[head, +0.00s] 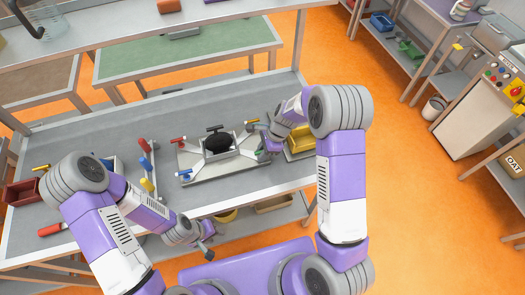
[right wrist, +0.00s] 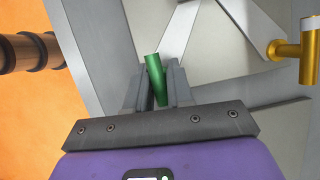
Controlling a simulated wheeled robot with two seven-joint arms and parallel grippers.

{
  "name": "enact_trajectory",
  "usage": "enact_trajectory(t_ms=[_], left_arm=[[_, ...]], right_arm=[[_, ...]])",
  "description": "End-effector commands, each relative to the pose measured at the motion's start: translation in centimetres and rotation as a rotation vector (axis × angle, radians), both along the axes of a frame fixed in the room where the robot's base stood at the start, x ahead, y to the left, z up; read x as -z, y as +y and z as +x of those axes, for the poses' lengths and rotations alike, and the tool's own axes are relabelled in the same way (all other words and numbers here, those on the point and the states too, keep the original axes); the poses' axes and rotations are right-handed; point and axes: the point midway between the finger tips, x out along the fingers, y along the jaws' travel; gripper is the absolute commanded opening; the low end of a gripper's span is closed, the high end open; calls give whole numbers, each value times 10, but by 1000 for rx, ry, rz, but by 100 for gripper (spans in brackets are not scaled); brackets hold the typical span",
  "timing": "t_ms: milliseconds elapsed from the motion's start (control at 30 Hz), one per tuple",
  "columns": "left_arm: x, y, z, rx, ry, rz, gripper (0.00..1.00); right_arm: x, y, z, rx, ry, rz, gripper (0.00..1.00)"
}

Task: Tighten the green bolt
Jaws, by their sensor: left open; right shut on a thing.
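The green bolt (right wrist: 155,75) shows in the right wrist view as a green cylindrical handle, slightly tilted. My right gripper (right wrist: 158,82) is shut on it, with one grey finger on each side. In the head view my right gripper (head: 266,147) is at the right side of a light grey metal fixture (head: 205,170) on the bench, and the bolt is mostly hidden there. My left gripper (head: 207,252) is open and empty at the bench's front edge, away from the fixture; its fingers are small in view.
The fixture also carries a red bolt (head: 178,140), a blue bolt (head: 185,174) and a yellow bolt (right wrist: 290,48), around a black round part (head: 218,143). A yellow bin (head: 302,146) stands close to my right gripper. A red bin (head: 20,193) is at the far left.

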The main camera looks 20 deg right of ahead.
Motion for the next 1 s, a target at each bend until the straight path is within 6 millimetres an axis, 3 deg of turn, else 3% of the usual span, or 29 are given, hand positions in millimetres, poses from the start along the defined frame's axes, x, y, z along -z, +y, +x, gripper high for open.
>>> enact_trajectory(t_ms=[700, 733, 800, 867, 1000], left_arm=[[-2, 0, 0, 0, 0, 0, 43], [-2, 0, 0, 0, 0, 0, 43], [-2, 0, 0, 0, 0, 0, 43], [-2, 0, 0, 0, 0, 0, 43], [-2, 0, 0, 0, 0, 0, 43]], right_arm=[[0, 0, 0, 86, 1, 0, 0], [0, 0, 0, 86, 1, 0, 25], [0, 0, 0, 85, 2, 0, 36], [0, 0, 0, 84, 1, 0, 43], [0, 0, 0, 83, 1, 0, 43]])
